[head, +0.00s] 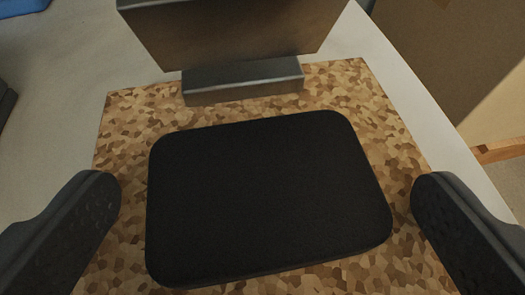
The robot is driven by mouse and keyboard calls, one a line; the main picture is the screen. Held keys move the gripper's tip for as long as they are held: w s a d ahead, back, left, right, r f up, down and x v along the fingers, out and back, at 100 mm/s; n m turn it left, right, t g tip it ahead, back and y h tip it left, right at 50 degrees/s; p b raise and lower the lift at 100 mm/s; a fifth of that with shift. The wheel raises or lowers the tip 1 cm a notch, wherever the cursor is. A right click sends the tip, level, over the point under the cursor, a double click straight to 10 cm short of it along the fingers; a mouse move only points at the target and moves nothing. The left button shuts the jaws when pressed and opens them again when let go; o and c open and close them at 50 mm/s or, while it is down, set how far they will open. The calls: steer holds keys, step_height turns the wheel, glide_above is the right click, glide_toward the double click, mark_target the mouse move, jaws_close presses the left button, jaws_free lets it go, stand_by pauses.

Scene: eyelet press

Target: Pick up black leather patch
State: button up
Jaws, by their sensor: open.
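The black leather patch (265,200) is a dark rounded rectangle lying flat on a speckled brown cork-like mat (345,95). It sits in the middle of the head view. My gripper (268,195) is open, with one dark finger at the left of the patch and one at the right. Mat shows between each finger and the patch, so neither finger appears to touch it. The height of the fingertips above the mat is hard to tell.
A metal block with a lower bar (243,80) stands just beyond the patch at the mat's far edge. Pale table surface (60,90) lies to the left. The table's edge runs down the right side. A blue object (22,6) is at the top left corner, with a dark object below it.

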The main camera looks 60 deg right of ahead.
steer(key=c, duration=1)
steer(key=shift+r, duration=0.15)
